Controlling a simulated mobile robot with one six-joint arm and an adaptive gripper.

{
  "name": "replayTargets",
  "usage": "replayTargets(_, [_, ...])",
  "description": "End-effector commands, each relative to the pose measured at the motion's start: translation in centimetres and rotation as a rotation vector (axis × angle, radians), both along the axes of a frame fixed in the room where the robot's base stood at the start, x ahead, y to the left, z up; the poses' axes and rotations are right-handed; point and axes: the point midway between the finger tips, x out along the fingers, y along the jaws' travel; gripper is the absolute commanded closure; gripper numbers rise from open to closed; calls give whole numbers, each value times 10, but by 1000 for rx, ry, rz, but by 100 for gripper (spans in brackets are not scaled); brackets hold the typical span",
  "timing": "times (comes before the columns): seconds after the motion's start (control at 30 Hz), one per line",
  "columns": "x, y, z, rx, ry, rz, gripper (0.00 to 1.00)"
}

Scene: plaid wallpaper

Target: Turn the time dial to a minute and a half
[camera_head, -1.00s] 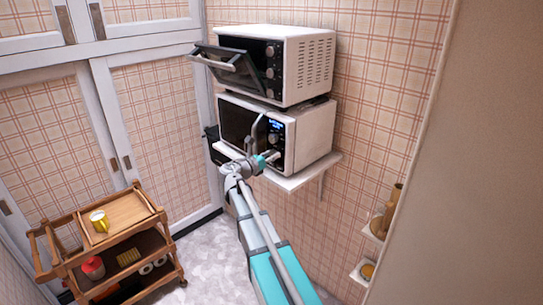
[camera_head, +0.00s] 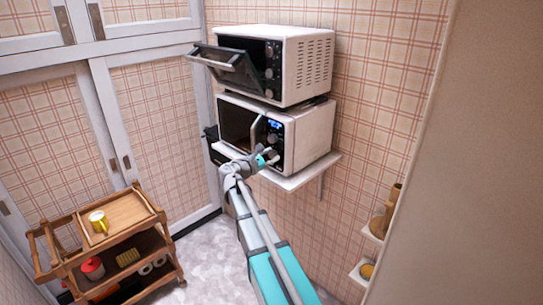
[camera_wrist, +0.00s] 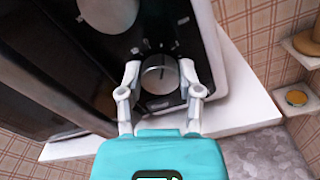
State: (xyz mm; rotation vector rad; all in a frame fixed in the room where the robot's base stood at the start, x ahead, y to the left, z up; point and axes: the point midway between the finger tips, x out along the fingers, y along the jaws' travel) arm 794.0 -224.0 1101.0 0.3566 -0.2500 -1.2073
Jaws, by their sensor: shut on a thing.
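The time dial (camera_wrist: 160,75) is a round grey knob on the black control panel of the lower microwave. In the wrist view it sits between my two fingertips. My gripper (camera_wrist: 160,78) is shut on the dial, one finger on each side. In the head view my gripper (camera_head: 268,157) reaches the lower right of the panel and covers the dial. The lower microwave (camera_head: 312,133) stands on a white wall shelf, with a lit blue display (camera_head: 275,125). The dial's markings are too small to read.
A white oven (camera_head: 308,62) with its door (camera_head: 232,66) tipped open sits on the microwave. The white shelf (camera_head: 303,176) juts out below. A wooden cart (camera_head: 118,240) with a yellow mug (camera_head: 98,221) stands at the lower left. Small wall shelves (camera_head: 372,234) hang at the right.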

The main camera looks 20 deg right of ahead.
Motion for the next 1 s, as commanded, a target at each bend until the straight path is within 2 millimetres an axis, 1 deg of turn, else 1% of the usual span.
replayTargets(0.7, [2,2,0,229,-635,6,100])
replayTargets(1.0, [3,2,0,299,-829,8,100])
